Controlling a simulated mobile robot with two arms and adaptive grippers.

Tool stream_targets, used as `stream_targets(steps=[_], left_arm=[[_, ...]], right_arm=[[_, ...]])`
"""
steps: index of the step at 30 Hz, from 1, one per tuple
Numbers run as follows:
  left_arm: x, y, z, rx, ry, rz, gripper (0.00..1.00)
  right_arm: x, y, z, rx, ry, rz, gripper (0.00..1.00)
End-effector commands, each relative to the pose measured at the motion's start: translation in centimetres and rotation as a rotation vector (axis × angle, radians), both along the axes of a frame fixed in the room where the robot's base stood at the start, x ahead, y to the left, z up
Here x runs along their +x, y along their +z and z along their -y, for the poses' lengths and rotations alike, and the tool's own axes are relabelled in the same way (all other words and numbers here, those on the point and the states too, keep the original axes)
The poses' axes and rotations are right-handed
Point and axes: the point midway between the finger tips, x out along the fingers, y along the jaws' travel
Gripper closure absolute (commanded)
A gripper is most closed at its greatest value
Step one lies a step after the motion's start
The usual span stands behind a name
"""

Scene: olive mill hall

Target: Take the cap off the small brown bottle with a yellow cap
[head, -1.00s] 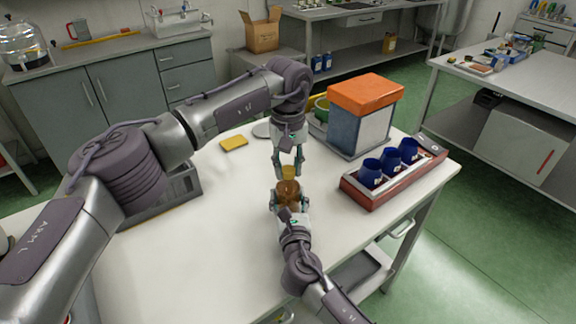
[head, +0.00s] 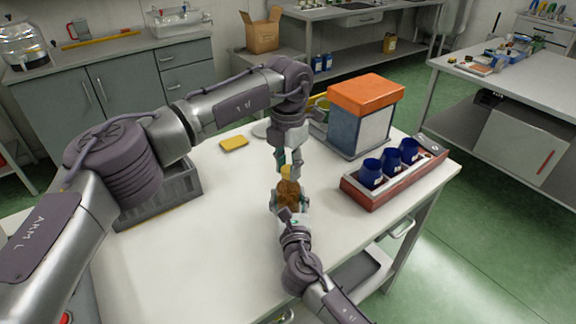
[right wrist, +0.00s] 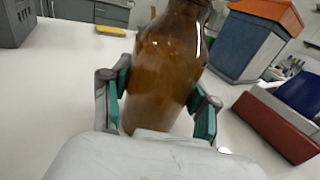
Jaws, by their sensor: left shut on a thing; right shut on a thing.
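The small brown bottle (head: 289,193) stands upright over the white table, and its glass body fills the middle of the right wrist view (right wrist: 168,72). My right gripper (head: 288,205) is shut around the body; its fingers press on both sides in the right wrist view (right wrist: 160,98). The yellow cap (head: 286,171) shows at the top of the bottle. My left gripper (head: 288,168) points down from above and is shut on the cap. The fingers partly hide the cap, and I cannot tell whether it is still seated on the neck.
A red rack (head: 400,180) with blue cups stands to the right. Behind it is a blue-grey box with an orange lid (head: 366,92). A yellow sponge (head: 234,144) lies at the back left, and a grey crate (head: 165,205) stands at the left.

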Motion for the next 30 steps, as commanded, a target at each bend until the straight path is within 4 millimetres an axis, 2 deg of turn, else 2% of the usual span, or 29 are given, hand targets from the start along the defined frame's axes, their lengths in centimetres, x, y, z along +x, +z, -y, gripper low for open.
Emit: stream_targets(steps=[9, 13, 16, 30], left_arm=[[0.02, 0.08, 0.06, -0.001, 0.748, 0.001, 1.0], [0.02, 0.09, 0.06, -0.001, 0.946, 0.001, 1.0], [0.03, 0.1, 0.06, -0.001, 1.019, 0.001, 1.0], [0.03, 0.1, 0.06, -0.001, 1.013, 0.001, 1.0]], right_arm=[[0.0, 0.02, -0.03, -0.001, 0.001, 0.0, 1.0], [0.0, 0.02, -0.03, -0.001, 0.001, 0.001, 1.0], [0.0, 0.02, -0.04, -0.001, 0.001, 0.001, 1.0], [0.0, 0.03, -0.03, 0.0, 0.001, 0.001, 1.0]])
